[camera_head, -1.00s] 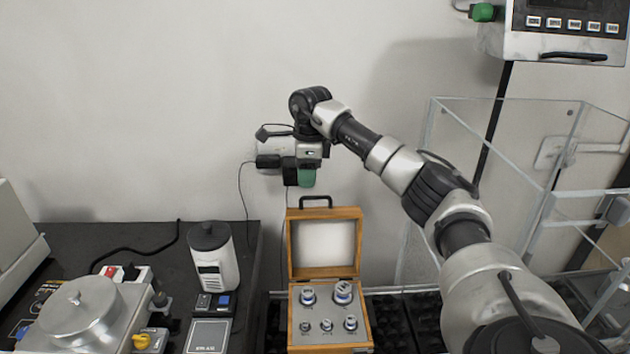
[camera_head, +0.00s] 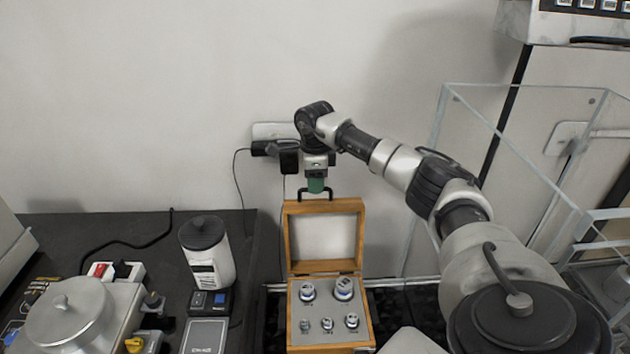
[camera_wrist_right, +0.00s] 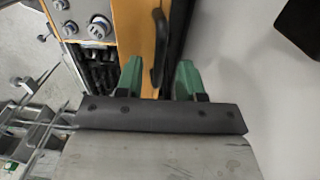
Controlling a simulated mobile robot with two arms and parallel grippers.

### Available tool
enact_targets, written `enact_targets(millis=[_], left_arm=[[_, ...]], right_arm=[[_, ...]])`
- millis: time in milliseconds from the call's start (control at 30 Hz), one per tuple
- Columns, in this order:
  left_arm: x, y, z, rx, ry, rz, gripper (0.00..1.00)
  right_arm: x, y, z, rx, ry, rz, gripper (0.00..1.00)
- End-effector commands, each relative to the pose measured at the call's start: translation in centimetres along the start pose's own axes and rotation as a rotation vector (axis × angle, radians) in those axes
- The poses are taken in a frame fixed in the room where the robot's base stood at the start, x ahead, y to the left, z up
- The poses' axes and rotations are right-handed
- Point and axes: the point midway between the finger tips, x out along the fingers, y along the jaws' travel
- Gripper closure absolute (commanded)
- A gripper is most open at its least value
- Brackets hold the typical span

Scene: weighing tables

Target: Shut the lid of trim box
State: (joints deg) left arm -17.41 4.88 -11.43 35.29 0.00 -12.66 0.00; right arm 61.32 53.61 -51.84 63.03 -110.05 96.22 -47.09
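The trim box (camera_head: 330,347) is a wooden case with several metal weights in its grey insert. Its wooden-framed lid (camera_head: 325,267) stands upright at the back, open, with a black handle (camera_head: 328,193) on its top edge. My right gripper (camera_head: 316,185) points down at that handle. In the right wrist view, its green fingertips (camera_wrist_right: 160,76) are apart, one on each side of the lid edge (camera_wrist_right: 133,25) and the handle (camera_wrist_right: 160,45), with gaps showing. Contact cannot be told. My left gripper is not in view.
Left of the box, a dark table (camera_head: 140,229) carries a white canister (camera_head: 208,255), a small scale (camera_head: 206,335) and a round metal pan (camera_head: 70,315). A clear glass enclosure (camera_head: 520,130) stands to the right. The wall is close behind the lid.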

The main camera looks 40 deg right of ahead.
Motion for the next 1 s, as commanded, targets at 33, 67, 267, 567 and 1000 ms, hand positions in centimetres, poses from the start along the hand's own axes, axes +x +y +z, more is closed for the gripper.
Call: enact_targets(millis=[33,67,267,567,1000], left_arm=[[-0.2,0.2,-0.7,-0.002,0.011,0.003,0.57],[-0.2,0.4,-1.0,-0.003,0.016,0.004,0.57],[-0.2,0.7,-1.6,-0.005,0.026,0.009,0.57],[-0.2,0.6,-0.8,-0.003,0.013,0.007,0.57],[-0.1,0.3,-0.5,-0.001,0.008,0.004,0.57]], right_arm=[[0.4,0.1,0.0,-0.001,0.001,0.002,0.62],[0.6,0.1,0.0,-0.001,0.0,0.001,0.62],[1.1,0.0,0.0,-0.001,-0.001,0.0,0.62],[1.1,0.0,0.0,0.0,-0.001,0.0,0.85],[1.0,-0.1,-0.1,0.0,-0.001,-0.006,1.0]])
